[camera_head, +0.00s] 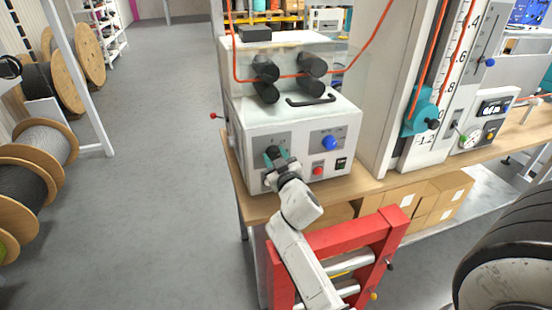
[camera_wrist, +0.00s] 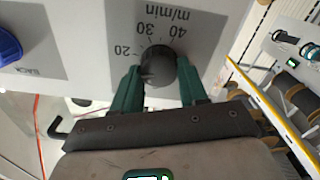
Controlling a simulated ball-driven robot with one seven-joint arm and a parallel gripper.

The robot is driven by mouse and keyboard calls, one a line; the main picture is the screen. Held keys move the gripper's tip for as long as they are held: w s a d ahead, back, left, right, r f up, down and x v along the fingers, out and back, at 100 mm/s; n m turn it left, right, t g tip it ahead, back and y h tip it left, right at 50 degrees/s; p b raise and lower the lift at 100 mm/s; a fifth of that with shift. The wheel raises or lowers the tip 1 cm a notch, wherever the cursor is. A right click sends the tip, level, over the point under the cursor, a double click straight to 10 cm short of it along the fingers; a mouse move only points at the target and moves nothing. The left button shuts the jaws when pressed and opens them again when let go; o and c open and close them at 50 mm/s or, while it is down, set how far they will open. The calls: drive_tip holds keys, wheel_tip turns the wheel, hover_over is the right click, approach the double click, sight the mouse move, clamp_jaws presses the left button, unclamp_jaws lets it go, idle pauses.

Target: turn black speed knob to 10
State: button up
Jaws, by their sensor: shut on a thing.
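The black speed knob (camera_wrist: 158,66) sits on the machine's front panel, with a printed scale reading 20, 30, 40 and m/min around it in the wrist view. The scale appears upside down there, and a 10 mark cannot be made out. My gripper (camera_wrist: 158,88) has its two green fingers on either side of the knob, shut on it. In the head view, my gripper (camera_head: 276,158) is at the left of the white machine's front (camera_head: 300,145), with the black knob (camera_head: 273,150) partly hidden by it. The knob's pointer is not clear.
A blue knob (camera_head: 330,143), a red button (camera_head: 318,171) and a dark switch (camera_head: 341,164) are right of my gripper on the same panel. A red frame (camera_head: 318,240) stands below, near my arm. Cable reels (camera_head: 35,165) stand at left; the floor between is clear.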

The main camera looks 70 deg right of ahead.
drive_tip(key=shift+a+n, duration=0.1)
drive_tip(key=shift+n, duration=1.8)
drive_tip(key=o, duration=1.1)
drive_tip(key=shift+c, duration=0.2)
drive_tip(key=b+v, duration=0.3)
drive_tip(key=v, duration=0.7)
drive_tip(key=shift+s+a, duration=0.25)
drive_tip(key=shift+f, duration=0.15)
